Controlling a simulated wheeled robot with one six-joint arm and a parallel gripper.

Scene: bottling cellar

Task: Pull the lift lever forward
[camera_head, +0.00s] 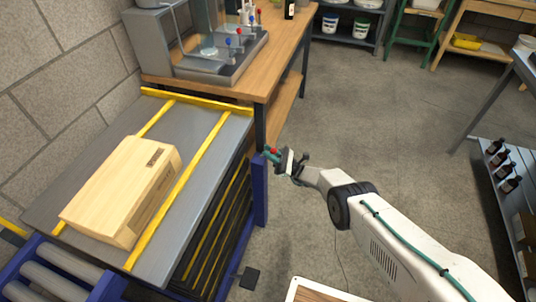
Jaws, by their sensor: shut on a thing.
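The lift lever (271,152) shows as a small red knob at the top of the blue post, beside the lift table's right side. My gripper (281,160) reaches in from the right and is shut on the lever. The jaws cover most of the lever, so its tilt is hard to tell. The lift table (190,205) has a grey top with yellow rails, and a pale wooden box (118,183) lies on it.
A wooden bench (255,80) with a bottling machine (215,58) stands behind the lift table. A roller conveyor (65,265) is at the lower left. A black pedal (249,278) is on the floor. A shelf with dark bottles (502,165) stands right. The middle floor is clear.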

